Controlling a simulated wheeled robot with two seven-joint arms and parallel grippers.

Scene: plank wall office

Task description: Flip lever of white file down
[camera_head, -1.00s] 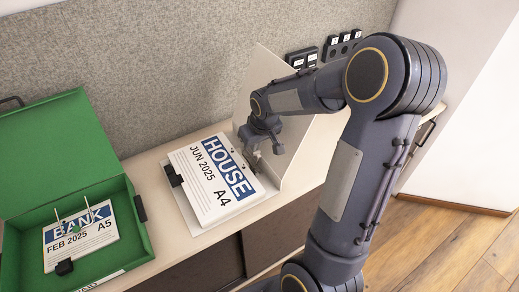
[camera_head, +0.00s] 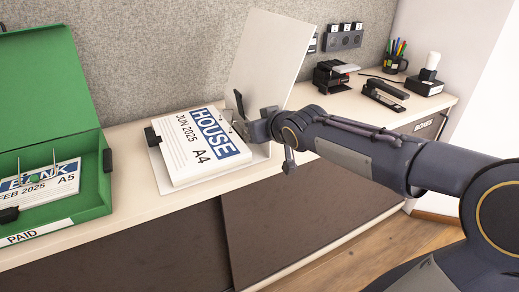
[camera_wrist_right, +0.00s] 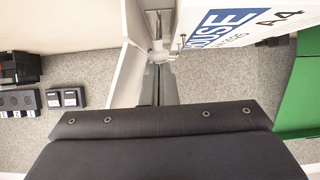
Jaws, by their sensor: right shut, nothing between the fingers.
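The white file lies open on the cabinet top, its cover (camera_head: 272,60) standing up and leaning back at the right. Its paper stack (camera_head: 185,160) reads HOUSE, JUN 2025, A4. My right gripper (camera_head: 240,125) is shut and empty at the file's spine, between the papers and the raised cover. The right wrist view shows my fingers (camera_wrist_right: 158,92) close to the metal ring mechanism (camera_wrist_right: 160,48). The gripper hides most of the mechanism in the head view, so I cannot tell the lever's position or whether I touch it. My left gripper is out of view.
A green file (camera_head: 92,205) with BANK papers lies open at the left. To the right stand black trays (camera_head: 332,76), a stapler-like tool (camera_head: 384,95), a pen cup (camera_head: 395,64) and a black box (camera_head: 424,86). The cabinet top (camera_head: 135,190) is clear in front of the white file.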

